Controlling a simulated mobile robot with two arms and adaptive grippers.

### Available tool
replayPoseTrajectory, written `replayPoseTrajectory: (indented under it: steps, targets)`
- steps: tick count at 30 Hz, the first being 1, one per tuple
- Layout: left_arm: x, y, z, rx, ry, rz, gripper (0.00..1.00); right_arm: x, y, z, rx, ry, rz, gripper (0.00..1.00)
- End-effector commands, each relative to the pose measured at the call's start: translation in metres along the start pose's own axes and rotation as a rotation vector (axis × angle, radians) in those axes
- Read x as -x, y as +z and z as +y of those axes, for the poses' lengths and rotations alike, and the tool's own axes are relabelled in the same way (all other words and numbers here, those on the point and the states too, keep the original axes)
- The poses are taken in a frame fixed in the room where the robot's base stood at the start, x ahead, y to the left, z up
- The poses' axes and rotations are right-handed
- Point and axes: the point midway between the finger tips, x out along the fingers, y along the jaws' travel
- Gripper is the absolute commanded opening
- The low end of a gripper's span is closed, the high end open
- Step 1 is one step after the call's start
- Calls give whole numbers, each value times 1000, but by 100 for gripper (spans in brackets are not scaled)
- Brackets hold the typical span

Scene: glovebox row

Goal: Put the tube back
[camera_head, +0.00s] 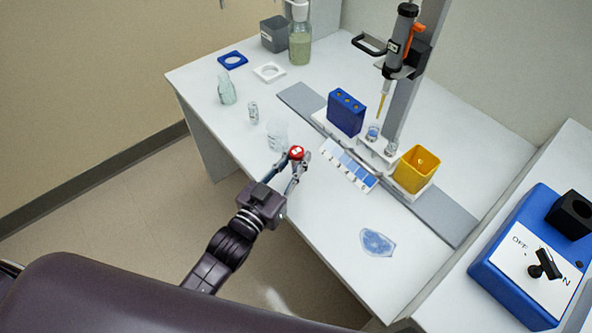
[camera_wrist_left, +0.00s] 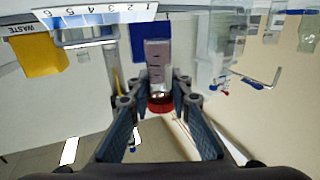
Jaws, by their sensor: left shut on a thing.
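My left gripper (camera_head: 294,168) is shut on a tube with a red cap (camera_head: 296,152), near the front edge of the bench. A white strip with numbers and blue patches (camera_head: 348,165) lies just right of the gripper. My right gripper is not in view.
A clear beaker (camera_head: 277,134) stands close behind my left gripper. A yellow waste bin (camera_head: 415,170) and a dispenser on a post (camera_head: 398,50) stand to the right. A blue switch box (camera_head: 530,262) is at far right. Bench (camera_head: 325,225) in front is largely clear.

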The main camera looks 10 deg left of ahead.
Motion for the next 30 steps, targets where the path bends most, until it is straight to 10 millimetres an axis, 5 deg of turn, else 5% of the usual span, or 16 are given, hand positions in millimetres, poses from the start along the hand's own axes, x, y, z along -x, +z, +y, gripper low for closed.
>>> replayPoseTrajectory:
  steps: [12,24,25,30]
  targets:
    - [0,45,0,0,-1,2,0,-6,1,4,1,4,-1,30]
    - [0,51,0,-1,-1,1,0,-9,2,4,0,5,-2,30]
    - [0,50,0,-1,-1,2,20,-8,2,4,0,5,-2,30]
    - [0,49,0,-1,0,1,36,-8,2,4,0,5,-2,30]
